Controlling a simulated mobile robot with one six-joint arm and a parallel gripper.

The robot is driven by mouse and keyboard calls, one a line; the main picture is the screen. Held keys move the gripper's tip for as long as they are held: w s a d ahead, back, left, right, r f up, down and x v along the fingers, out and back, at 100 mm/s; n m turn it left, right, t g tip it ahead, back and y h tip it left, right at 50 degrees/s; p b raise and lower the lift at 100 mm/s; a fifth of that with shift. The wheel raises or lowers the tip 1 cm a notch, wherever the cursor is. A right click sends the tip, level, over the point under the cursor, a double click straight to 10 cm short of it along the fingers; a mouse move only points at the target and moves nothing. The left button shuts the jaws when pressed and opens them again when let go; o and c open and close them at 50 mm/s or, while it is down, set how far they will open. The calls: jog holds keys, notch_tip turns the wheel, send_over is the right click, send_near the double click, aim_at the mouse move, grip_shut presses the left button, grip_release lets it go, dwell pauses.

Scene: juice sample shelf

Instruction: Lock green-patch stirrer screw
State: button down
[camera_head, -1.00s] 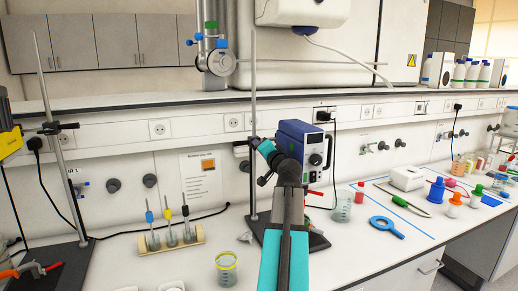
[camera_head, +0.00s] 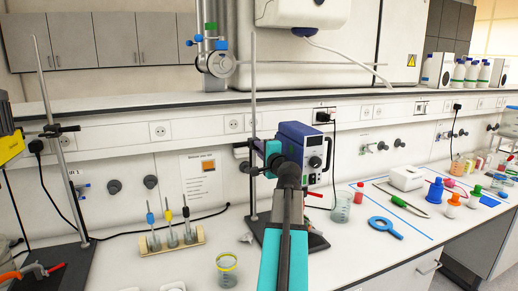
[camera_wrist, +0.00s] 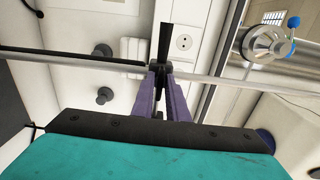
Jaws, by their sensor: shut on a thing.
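My gripper (camera_wrist: 161,72) has purple fingers shut on a slim black handle (camera_wrist: 165,42), probably a clamp screw, beside a grey rod in the wrist view. In the head view my teal wrist reaches the upright stand rod (camera_head: 253,90), left of the blue stirrer box (camera_head: 306,143); the fingers are mostly hidden there. I cannot see a green patch on the held part.
A rack with stirring tools (camera_head: 172,240) and a yellow-rimmed beaker (camera_head: 227,270) stand left of my arm. Another beaker (camera_head: 342,207) and a blue magnifier (camera_head: 385,227) are to the right. A second stand (camera_head: 58,150) is at far left. The shelf edge (camera_head: 150,98) runs behind.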

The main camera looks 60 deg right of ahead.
dwell(0.3)
jog(key=c, duration=1.7)
grip_release()
jog(key=shift+c, duration=0.2)
jog(key=shift+s+a, duration=0.1)
jog(key=shift+s, duration=0.05)
jog(key=b+v, duration=0.5)
jog(key=v, duration=0.8)
jog(key=shift+s+a, duration=0.2)
jog(key=shift+w, duration=0.1)
